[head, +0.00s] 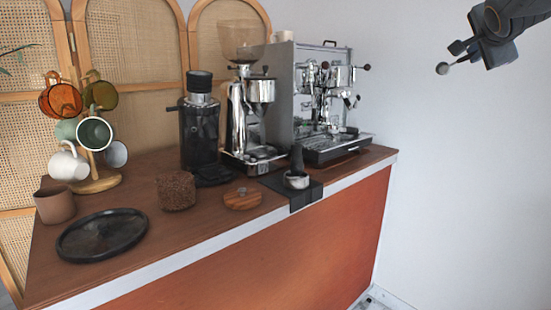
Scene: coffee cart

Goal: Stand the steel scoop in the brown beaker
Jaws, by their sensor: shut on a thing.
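The brown beaker (56,207) stands upright at the left end of the wooden counter, just behind the black round tray. My gripper (465,47) is at the top right, high in front of the white wall and far from the beaker. It is shut on the steel scoop (443,68). The scoop's small round end sticks out below and left of the jaws, and the rest of it is mostly hidden by the gripper. The inside of the beaker is hard to see.
The black tray (103,235) lies in front of the beaker. A mug tree (97,183) with several mugs stands behind it. A brown textured block or pot (176,190), a wooden disc (243,199), grinders and an espresso machine (330,100) fill the counter rightward.

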